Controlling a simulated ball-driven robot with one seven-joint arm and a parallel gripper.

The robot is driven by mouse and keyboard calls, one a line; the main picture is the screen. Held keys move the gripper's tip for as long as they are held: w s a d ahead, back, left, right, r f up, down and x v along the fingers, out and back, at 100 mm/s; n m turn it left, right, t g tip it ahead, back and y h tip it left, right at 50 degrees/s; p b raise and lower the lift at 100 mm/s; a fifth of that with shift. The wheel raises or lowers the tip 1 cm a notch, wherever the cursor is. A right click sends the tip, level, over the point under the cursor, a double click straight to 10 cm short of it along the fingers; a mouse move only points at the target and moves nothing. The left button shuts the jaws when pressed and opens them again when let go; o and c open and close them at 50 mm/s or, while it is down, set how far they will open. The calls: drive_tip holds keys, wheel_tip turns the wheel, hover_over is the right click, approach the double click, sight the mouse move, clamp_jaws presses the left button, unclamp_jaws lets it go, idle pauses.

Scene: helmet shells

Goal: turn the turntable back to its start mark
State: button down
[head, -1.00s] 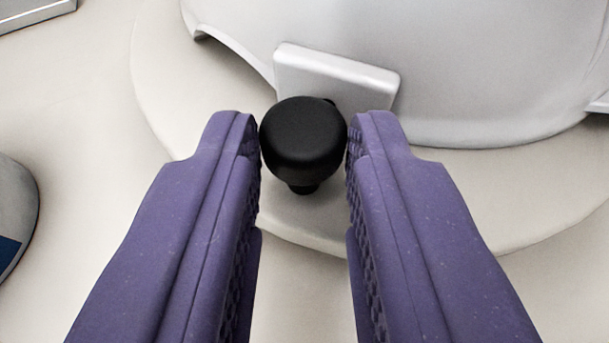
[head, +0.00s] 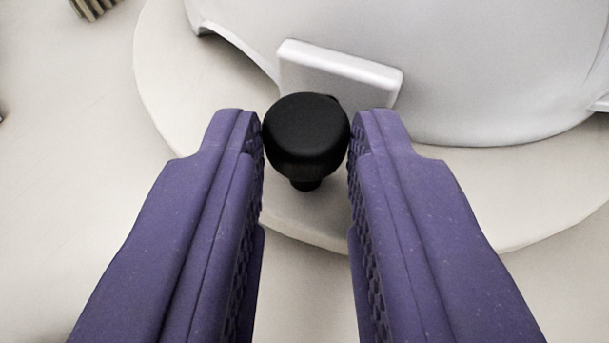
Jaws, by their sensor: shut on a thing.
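The turntable (head: 178,110) is a pale, off-white round disc, seen in part. A black knob (head: 306,135) stands up on a short stem near its front edge. My gripper (head: 306,140) has two purple ridged fingers, one on each side of the knob, and is shut on it. A white helmet shell (head: 470,60) sits on the turntable behind the knob. A light block (head: 340,70) stands upright between the shell and the knob. No start mark is visible in this view.
A striped object (head: 93,8) shows at the top left edge. The pale table surface (head: 70,180) left of the turntable is mostly clear.

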drive_tip(key=shift+w+a+m+h+p, duration=0.2)
drive_tip(key=shift+a+m+h+p, duration=0.2)
drive_tip(key=shift+a+h, duration=0.1)
drive_tip(key=shift+w+a+m+h+p, duration=0.2)
drive_tip(key=shift+a+m+h+p, duration=0.1)
drive_tip(key=shift+a+m+h, duration=0.15)
drive_tip(key=c, duration=0.9)
unclamp_jaws()
drive_tip(key=shift+w, duration=0.1)
drive_tip(key=p+v, duration=0.2)
drive_tip(key=v, duration=0.5)
drive_tip(key=shift+s+r+p, duration=0.15)
drive_tip(key=shift+s+p, duration=0.2)
drive_tip(key=shift+a, duration=0.15)
drive_tip(key=shift+c, duration=0.3)
